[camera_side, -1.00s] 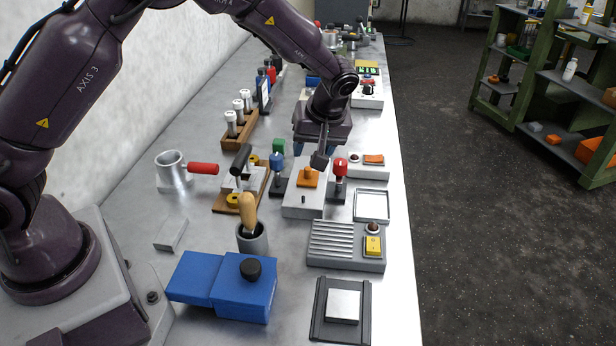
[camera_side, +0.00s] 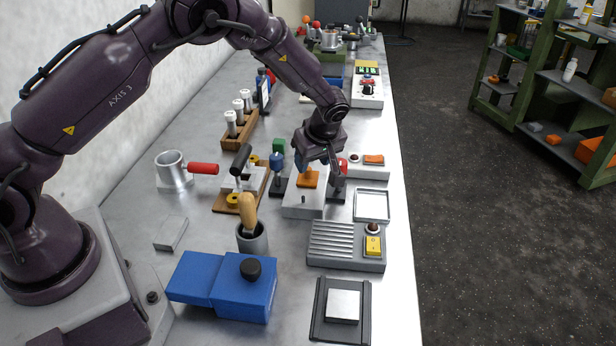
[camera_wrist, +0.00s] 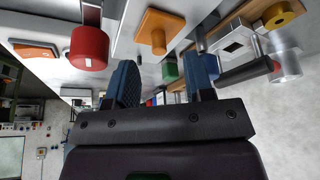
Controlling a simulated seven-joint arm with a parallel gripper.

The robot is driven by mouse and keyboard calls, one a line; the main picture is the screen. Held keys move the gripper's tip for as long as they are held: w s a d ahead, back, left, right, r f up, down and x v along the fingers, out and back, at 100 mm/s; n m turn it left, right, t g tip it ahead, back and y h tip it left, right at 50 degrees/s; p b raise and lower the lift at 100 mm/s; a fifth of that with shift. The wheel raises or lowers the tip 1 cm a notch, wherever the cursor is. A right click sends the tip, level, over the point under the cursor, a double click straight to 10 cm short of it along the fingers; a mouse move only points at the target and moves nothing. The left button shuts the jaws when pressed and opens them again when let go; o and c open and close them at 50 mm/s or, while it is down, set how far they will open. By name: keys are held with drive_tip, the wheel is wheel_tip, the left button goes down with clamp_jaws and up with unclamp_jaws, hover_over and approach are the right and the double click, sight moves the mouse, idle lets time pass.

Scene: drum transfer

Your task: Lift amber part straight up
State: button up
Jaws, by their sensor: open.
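An amber-orange part (camera_side: 308,178), a square plate with a round knob, sits on a grey block (camera_side: 296,203). In the wrist view the amber-orange part (camera_wrist: 160,30) shows beyond and between my fingertips, with its knob toward me. My gripper (camera_side: 322,162) is over the block, close to the part. In the wrist view my gripper (camera_wrist: 162,66) has its two dark blue fingers apart with nothing between them. In the side view a finger partly hides the space beside the part, so contact cannot be told.
A red-knobbed post (camera_side: 341,165) stands close right of my gripper and a blue-knobbed post (camera_side: 277,162) close left. A wooden board (camera_side: 222,206) with yellow rings and a black-handled clamp lies further left. A silver-framed tray (camera_side: 372,205) is at right.

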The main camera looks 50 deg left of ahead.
sight(309, 169)
drive_tip(key=x, duration=0.4)
drive_tip(key=shift+w+a+f, duration=0.1)
drive_tip(key=shift+a, duration=0.25)
drive_tip(key=shift+c, duration=0.5)
clamp_jaws()
